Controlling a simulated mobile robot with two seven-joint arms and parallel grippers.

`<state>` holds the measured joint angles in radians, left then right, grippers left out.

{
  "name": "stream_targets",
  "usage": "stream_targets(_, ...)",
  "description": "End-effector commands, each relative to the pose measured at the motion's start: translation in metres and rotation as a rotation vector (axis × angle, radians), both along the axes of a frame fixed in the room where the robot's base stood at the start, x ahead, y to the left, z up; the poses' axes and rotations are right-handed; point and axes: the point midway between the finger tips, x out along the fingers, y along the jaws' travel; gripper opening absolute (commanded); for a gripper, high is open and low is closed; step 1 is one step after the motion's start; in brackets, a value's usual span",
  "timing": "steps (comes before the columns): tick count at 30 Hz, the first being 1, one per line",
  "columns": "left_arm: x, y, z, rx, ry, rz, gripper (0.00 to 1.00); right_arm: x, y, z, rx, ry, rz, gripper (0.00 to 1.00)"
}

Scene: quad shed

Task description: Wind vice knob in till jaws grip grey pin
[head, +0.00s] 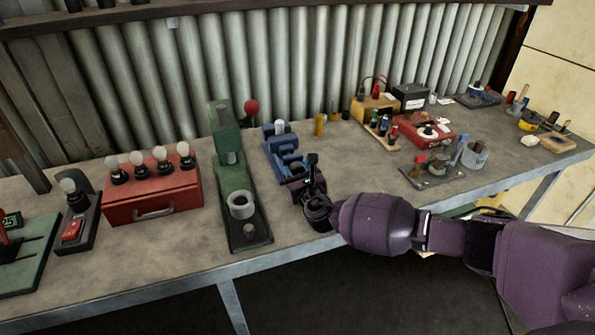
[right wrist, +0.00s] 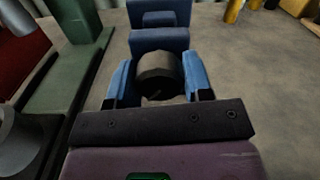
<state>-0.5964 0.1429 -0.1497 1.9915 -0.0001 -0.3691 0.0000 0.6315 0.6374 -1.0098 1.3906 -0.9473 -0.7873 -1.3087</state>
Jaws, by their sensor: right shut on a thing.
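The blue vice (head: 284,150) stands on the bench, with its blocks also showing in the right wrist view (right wrist: 160,40). A light grey pin (head: 280,127) stands upright at the vice's far end; I cannot tell whether the jaws touch it. The dark round knob (right wrist: 158,75) is at the vice's near end. My right gripper (right wrist: 158,88) is shut on the knob, one finger on each side. In the head view this gripper (head: 310,183) hides the knob and the vice's front. My left gripper is out of view.
A green press (head: 224,135) with a red ball handle stands close left of the vice. A red box (head: 152,195) with several bulbs is farther left. Yellow cylinders (head: 320,125) stand behind right. Bare bench (head: 350,165) lies right of the vice.

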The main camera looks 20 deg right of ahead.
Motion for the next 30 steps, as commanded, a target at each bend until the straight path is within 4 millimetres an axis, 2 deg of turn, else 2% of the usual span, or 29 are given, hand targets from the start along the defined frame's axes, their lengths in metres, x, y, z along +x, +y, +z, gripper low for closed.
stream_targets(4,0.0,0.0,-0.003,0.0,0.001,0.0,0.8,-0.001,0.0,-0.002,0.046,0.004,0.0,0.23)
stream_targets(15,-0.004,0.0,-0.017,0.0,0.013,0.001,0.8,-0.001,0.001,-0.002,0.305,0.012,0.0,0.23)
stream_targets(25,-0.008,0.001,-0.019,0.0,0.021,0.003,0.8,0.0,0.0,0.0,0.319,0.012,0.0,0.23)
stream_targets(26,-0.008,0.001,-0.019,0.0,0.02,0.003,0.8,0.0,0.0,0.0,0.319,0.012,0.0,0.48)
stream_targets(30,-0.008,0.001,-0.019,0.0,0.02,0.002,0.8,0.0,0.0,0.0,0.318,0.012,0.0,0.69)
